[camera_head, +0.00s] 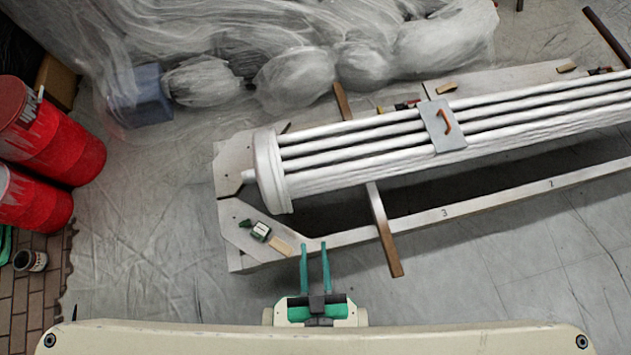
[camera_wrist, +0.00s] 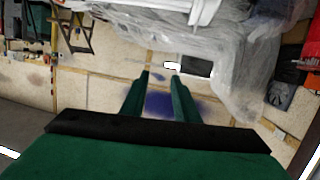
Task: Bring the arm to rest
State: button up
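My gripper (camera_head: 315,250) shows at the bottom middle of the head view, with two green fingers pointing away from my body. The fingers are apart, with a gap and nothing between them. In the wrist view the same gripper (camera_wrist: 160,78) has its two dark green fingers apart and empty. Pale wall or floor panels and a blue-purple stain show beyond them. The fingertips appear close to the near left edge of the pale frame (camera_head: 443,214) in the head view; I cannot tell whether they touch it.
A white fluted column (camera_head: 350,177) lies across the frame with a grey plate (camera_head: 441,135) on it. A small object (camera_head: 261,230) rests on the frame's corner. Red barrels (camera_head: 52,140) stand at left. Plastic-sheeted items (camera_head: 290,75) fill the back. Sheeted floor (camera_head: 150,260) at lower left is clear.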

jog(key=shift+m+h, duration=0.5)
jog(key=shift+m, duration=0.2)
jog(key=r, duration=0.4)
jog(key=shift+s+d+r, duration=0.1)
jog(key=shift+s+r, duration=0.1)
jog(key=shift+r, duration=0.05)
